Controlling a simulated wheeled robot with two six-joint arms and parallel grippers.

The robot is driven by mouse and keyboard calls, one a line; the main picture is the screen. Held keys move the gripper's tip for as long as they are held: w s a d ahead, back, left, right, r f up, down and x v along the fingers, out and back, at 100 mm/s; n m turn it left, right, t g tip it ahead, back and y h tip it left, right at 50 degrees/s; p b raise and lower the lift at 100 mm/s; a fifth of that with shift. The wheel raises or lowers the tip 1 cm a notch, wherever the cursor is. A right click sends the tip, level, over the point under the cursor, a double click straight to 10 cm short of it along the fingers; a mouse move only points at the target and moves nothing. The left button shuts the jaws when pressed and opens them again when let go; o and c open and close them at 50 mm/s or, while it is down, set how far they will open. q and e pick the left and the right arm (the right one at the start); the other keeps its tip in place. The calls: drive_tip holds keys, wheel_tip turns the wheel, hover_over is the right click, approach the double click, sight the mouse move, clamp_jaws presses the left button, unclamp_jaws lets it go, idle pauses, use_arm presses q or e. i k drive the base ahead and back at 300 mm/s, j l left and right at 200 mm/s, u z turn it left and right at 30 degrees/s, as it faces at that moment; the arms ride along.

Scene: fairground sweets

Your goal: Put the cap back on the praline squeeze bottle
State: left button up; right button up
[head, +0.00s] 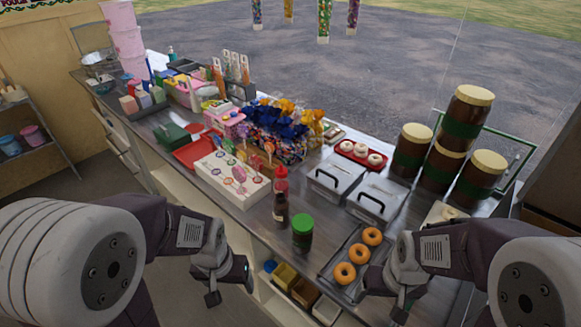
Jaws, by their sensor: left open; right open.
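A dark brown bottle (281,211) with a pale label stands upright near the counter's front edge. A red bottle (281,181) stands just behind it, and a dark jar with a green lid (302,232) stands in front to the right. Several slim brown and orange bottles with pale tops (229,68) stand in a rack farther back. I cannot tell which bottle is the praline one, and I cannot make out a loose cap. My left gripper (230,284) is open and empty, low before the counter front. My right gripper (382,302) is open beside the donut tray, apart from the bottles.
A metal tray (330,268) with donuts lies near my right gripper. Lidded metal bins (337,182), large brown jars (478,178) and a white lollipop box (226,188) crowd the steel counter. Bare counter shows left of the brown bottle.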

sight(281, 203)
drive_tip(key=j+z, duration=0.25)
drive_tip(key=j, duration=0.15)
drive_tip(key=k+j+z, duration=0.2)
drive_tip(key=j, duration=0.15)
drive_tip(key=k+j+z, duration=0.1)
drive_tip(key=j+z, duration=0.15)
drive_tip(key=j, duration=0.15)
drive_tip(key=i+j+z, duration=0.15)
drive_tip(key=z, duration=0.25)
drive_tip(key=i+j+z, duration=0.15)
drive_tip(key=z, duration=0.25)
drive_tip(key=i+j+z, duration=0.1)
drive_tip(key=j+z, duration=0.25)
drive_tip(key=i+j+z, duration=0.1)
drive_tip(key=z, duration=0.3)
drive_tip(key=j, duration=0.1)
